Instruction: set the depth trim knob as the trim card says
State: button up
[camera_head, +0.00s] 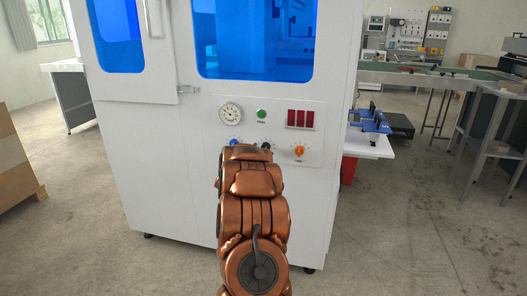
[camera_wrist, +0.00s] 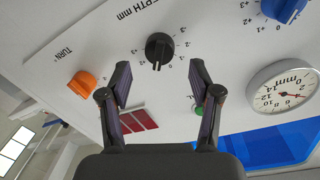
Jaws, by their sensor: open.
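The black depth trim knob (camera_wrist: 159,48) sits on the white panel under the lettering "DEPTH mm", which appears upside down in the wrist view. A pale pointer mark on the knob points toward the bottom of that picture. Small scale numbers ring it, partly too small to read. My gripper (camera_wrist: 160,74) is open, its two fingers on either side of the knob's line and apart from it. In the head view the black knob (camera_head: 265,146) shows just past my arm, which hides the gripper. I cannot make out a trim card.
An orange "TURN" knob (camera_wrist: 83,84) and a blue knob (camera_wrist: 284,8) flank the black one. A round dial gauge (camera_head: 231,113), green button (camera_head: 261,114) and red display (camera_head: 301,118) are above. The white cabinet (camera_head: 165,150) has blue windows.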

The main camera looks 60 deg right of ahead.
jog(key=v, duration=0.8)
jog(key=shift+w+a, duration=0.1)
jog(key=shift+a, duration=0.05)
dwell(0.5)
